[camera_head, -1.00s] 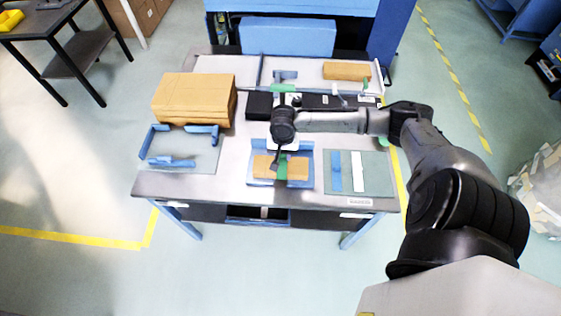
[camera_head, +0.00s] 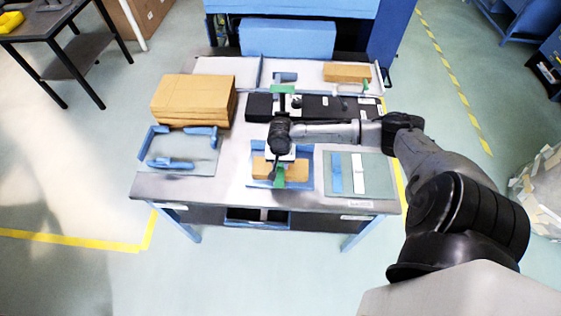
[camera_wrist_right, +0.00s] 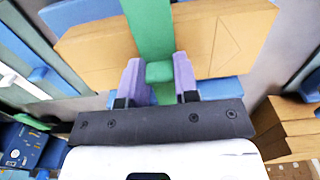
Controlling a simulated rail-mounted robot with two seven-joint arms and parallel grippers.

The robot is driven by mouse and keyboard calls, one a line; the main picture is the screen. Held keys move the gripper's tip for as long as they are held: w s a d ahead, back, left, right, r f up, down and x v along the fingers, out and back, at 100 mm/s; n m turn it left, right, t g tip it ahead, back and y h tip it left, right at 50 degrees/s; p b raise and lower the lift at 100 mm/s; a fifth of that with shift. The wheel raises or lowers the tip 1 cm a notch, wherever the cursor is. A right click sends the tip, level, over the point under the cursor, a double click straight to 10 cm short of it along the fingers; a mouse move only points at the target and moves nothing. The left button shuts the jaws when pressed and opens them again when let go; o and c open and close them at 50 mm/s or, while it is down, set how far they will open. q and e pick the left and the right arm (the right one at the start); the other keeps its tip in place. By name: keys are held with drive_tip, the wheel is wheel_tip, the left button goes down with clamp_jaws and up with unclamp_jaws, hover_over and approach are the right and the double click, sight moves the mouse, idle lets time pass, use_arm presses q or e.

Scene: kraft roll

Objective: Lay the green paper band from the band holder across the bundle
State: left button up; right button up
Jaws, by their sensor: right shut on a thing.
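The kraft-brown bundle (camera_head: 297,170) lies in a blue cradle (camera_head: 309,157) at the front middle of the table. My right gripper (camera_head: 273,173) is over it, coming from the right. In the right wrist view the gripper's two lilac fingers (camera_wrist_right: 158,82) are shut on the green paper band (camera_wrist_right: 150,28). The band runs away from the fingers over the bundle (camera_wrist_right: 95,50) and past its edge. In the head view the band (camera_head: 279,180) shows at the bundle's front side. I cannot tell whether it touches the bundle. My left gripper is not in view.
A brown stack (camera_head: 193,98) stands at the back left, above blue corner pieces (camera_head: 170,163). A grey-green mat (camera_head: 378,178) with a blue strip (camera_head: 336,172) and a white strip (camera_head: 358,175) lies to the right. A black box (camera_head: 325,107) stands behind.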

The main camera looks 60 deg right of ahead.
drive_tip(key=o, duration=0.9)
